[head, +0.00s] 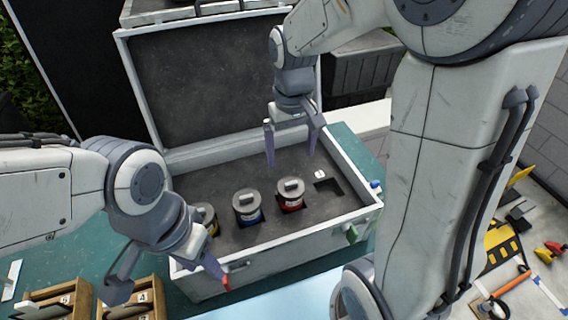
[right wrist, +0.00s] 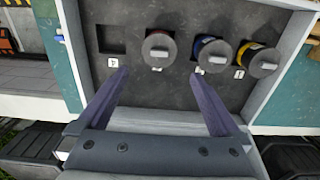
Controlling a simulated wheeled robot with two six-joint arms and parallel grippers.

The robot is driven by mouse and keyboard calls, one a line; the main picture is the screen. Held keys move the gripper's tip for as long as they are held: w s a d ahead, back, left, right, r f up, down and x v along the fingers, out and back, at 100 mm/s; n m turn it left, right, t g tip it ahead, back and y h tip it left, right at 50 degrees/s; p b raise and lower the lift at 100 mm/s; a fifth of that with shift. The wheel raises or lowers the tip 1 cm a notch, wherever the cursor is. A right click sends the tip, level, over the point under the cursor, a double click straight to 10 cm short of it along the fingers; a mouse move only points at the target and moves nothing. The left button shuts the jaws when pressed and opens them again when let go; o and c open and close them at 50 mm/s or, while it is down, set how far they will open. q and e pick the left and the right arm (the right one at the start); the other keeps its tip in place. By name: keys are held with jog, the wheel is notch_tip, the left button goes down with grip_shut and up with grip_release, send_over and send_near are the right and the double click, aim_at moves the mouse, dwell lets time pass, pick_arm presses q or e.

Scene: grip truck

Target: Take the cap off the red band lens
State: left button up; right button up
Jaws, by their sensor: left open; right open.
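The red band lens (head: 290,196) stands in a slot of the foam inside the open case (head: 310,242), with a grey cap (head: 291,185) with a raised grip bar on top. In the right wrist view the red band lens (right wrist: 159,51) is ahead, between and beyond the fingertips. My right gripper (head: 291,148) is open and empty above the case, behind the red band lens and apart from it. It also shows in the right wrist view (right wrist: 162,82). My left gripper (head: 172,282) is open at the case's front left.
A blue band lens (head: 248,207) and a yellow band lens (head: 207,219) stand left of the red one, both capped. An empty slot (head: 328,187) is to its right. Wooden numbered boxes (head: 140,301) are at the front left. The case lid (head: 225,85) stands open behind.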

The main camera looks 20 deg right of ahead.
send_over(291, 182)
notch_tip(291, 182, down, 4)
jog(key=shift+f, duration=0.25)
notch_tip(291, 182, down, 4)
jog(key=shift+s+f+p, duration=0.1)
jog(key=shift+p, duration=0.75)
jog(key=shift+f, duration=0.5)
jog(key=c, duration=1.1)
jog(key=shift+r, duration=0.1)
